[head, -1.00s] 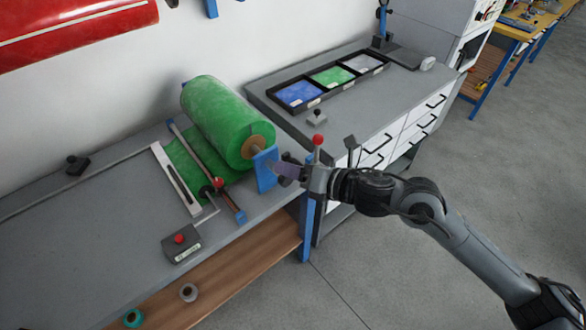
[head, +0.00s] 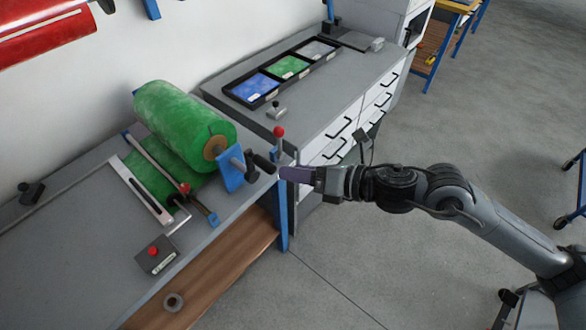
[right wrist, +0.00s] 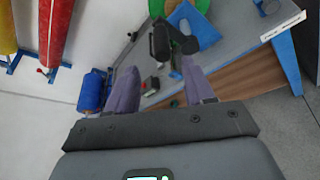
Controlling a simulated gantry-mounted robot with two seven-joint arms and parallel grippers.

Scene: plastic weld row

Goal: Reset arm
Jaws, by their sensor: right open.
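My right gripper (head: 284,173) is open, with purple fingers, beyond the right edge of the bench. In the head view its tips are close to the black crank handle (head: 262,163) at the end of the green roll (head: 183,122). In the right wrist view the two fingers (right wrist: 160,88) are spread apart with nothing held between them. The black handle (right wrist: 160,42) shows ahead of the fingertips there. I cannot tell the exact gap to it. My left gripper is not in view.
A red-knobbed lever (head: 279,134) stands near the fingers. The roll bench (head: 70,235) carries a red-button box (head: 153,254). A drawer cabinet (head: 340,95) bears a black tray of blue, green and grey sheets. The floor (head: 440,110) to the right is open.

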